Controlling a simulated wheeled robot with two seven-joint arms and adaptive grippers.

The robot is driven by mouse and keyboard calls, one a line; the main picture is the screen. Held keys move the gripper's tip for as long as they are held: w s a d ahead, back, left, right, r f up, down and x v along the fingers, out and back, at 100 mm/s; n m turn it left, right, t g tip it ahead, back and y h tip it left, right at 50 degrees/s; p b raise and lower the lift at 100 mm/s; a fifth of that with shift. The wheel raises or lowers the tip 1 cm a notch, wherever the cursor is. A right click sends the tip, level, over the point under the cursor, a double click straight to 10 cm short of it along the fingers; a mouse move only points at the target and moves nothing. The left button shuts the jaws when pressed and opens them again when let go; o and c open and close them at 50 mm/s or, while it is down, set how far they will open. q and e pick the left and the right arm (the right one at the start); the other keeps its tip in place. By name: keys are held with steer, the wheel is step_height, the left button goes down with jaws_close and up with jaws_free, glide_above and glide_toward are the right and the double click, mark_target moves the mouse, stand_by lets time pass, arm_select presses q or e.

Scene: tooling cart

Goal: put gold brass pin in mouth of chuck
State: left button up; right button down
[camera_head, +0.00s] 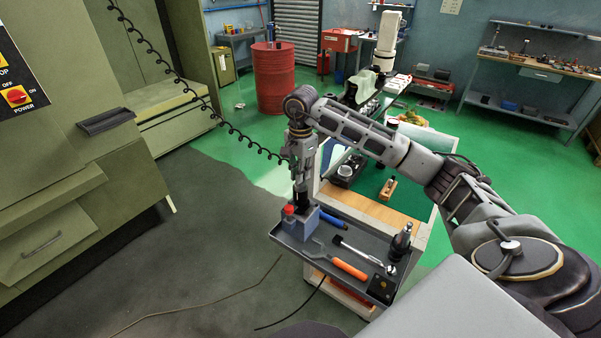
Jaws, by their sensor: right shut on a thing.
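My right gripper (301,198) points straight down at the left end of the dark tray on the cart. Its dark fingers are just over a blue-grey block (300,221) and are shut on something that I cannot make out. I cannot pick out the gold brass pin; the fingers may hide it. A dark upright tool holder (401,240), possibly the chuck, stands at the right end of the tray, well apart from the gripper. Its mouth is too small to tell. My left gripper is not in view.
The dark tray (345,222) also bears a small red-topped item (289,210), a blue-handled tool (331,218), an orange-handled tool (349,269), a ratchet (357,250) and a black box (381,288). A wooden block (388,189) lies behind it. Green cabinets stand at left.

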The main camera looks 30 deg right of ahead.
steer(key=c, duration=1.5)
jaws_free()
steer(key=shift+r, duration=0.1)
steer(key=shift+r, duration=5.85)
